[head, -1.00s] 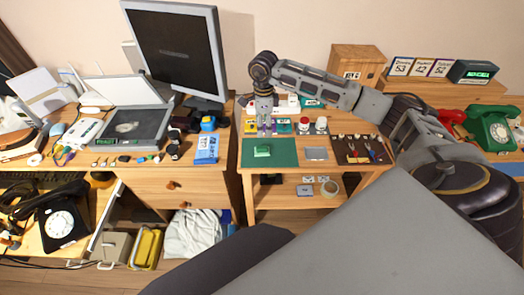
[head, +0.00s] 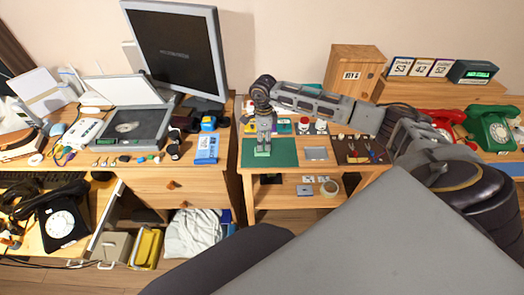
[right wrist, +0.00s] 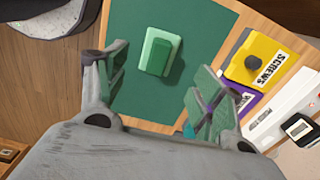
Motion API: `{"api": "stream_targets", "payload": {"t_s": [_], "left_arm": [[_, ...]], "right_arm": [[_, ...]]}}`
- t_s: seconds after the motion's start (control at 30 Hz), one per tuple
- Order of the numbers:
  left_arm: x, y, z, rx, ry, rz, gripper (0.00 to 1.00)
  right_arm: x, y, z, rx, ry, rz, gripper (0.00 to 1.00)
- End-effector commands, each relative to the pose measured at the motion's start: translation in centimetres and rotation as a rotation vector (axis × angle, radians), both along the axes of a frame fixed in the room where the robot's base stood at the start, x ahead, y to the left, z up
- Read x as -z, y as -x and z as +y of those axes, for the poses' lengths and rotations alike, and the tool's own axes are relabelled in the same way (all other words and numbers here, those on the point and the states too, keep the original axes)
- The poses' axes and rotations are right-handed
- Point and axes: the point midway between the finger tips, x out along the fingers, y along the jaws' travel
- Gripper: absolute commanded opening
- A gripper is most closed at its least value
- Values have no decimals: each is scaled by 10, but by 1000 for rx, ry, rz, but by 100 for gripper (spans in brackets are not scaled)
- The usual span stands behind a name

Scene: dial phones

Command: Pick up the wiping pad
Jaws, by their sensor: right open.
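The wiping pad, a light green block with a darker green raised top (right wrist: 161,54), lies on a dark green mat (right wrist: 133,105). In the head view the mat (head: 285,149) is on the small wooden table and only a bit of the pad (head: 262,153) shows under my gripper. My right gripper (head: 263,143) points down over the pad. In the right wrist view its two fingers (right wrist: 161,66) are spread and empty, with the pad ahead between them and apart from both. My left gripper is not in view.
A grey flat piece (head: 316,153) and a dark tool mat (head: 352,150) lie right of the green mat. A yellow box marked SCREWS (right wrist: 262,57) and a purple box (right wrist: 240,98) stand close to the right finger. A blue box (head: 206,148) is on the desk at left.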

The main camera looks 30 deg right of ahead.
Motion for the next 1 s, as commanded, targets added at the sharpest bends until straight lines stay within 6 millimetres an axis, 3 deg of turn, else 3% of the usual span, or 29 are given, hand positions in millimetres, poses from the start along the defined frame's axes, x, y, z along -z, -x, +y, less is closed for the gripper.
{"api": "stream_targets", "payload": {"t_s": [0.17, 0.6, 1.0], "left_arm": [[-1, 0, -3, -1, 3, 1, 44], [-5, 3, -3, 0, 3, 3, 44], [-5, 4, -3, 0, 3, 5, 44]], "right_arm": [[6, 1, 1, 0, 0, 2, 68], [48, 1, 6, 1, 0, 1, 68], [52, 1, 6, 0, 0, 0, 68]]}}
